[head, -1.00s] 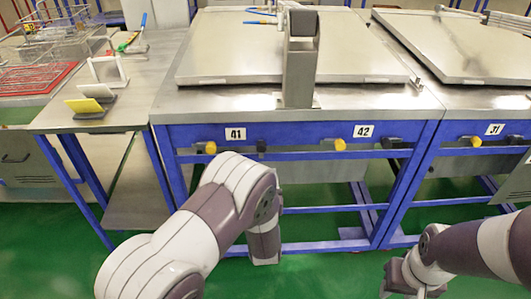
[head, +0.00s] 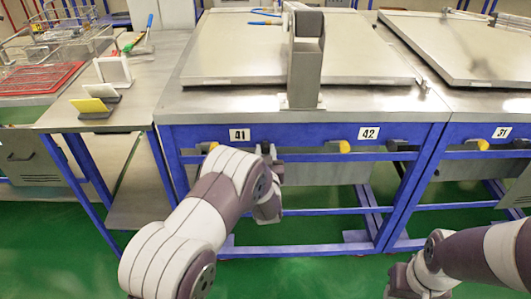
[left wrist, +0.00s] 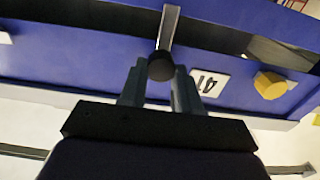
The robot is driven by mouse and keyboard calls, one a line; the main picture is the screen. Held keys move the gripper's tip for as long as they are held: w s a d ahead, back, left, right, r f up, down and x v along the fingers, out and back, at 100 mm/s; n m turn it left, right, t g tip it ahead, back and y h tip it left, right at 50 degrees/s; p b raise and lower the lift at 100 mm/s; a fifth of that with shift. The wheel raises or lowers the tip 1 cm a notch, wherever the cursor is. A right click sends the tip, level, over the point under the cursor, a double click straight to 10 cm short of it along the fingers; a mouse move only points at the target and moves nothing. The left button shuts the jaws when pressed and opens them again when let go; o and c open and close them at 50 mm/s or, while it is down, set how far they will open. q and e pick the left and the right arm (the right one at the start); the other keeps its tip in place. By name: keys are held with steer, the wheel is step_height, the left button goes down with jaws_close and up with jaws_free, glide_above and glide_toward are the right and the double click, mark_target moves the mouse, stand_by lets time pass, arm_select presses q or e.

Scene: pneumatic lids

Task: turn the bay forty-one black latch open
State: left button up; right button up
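The bay forty-one black latch shows as a round black knob (left wrist: 161,66) on a metal stem in the left wrist view. My left gripper (left wrist: 160,88) is open, with one finger on each side of the knob; I cannot tell whether either finger touches it. In the head view my left gripper (head: 267,155) is up at the blue front rail, right below and beside the 41 label (head: 239,135), and mostly hides the latch. My right gripper (head: 398,284) hangs low at the right, away from the bays; its fingers are not clear.
Bay 41's yellow knob (head: 208,147) is left of the latch; it also shows in the left wrist view (left wrist: 270,85). The 42 label (head: 368,133) and its yellow knob (head: 344,147) are to the right. A steel lid (head: 235,60) lies on top.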

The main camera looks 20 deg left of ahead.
arm_select(q)
steer(key=shift+f+n, duration=0.1)
steer(key=shift+n, duration=0.2)
steer(key=n+b, duration=0.3)
steer(key=shift+a+f, duration=0.1)
steer(key=shift+f, duration=0.05)
steer(key=n+b, duration=0.3)
steer(key=n, duration=0.2)
steer(key=shift+a+f+b, duration=0.1)
steer(key=shift+b, duration=0.2)
steer(key=n+b, duration=0.6)
steer(key=shift+f, duration=0.15)
steer(key=shift+n+b, duration=1.7)
steer(key=shift+b, duration=0.2)
steer(key=shift+r, duration=0.2)
steer(key=o, duration=1.1)
steer(key=shift+c, duration=0.2)
steer(key=shift+s, duration=0.15)
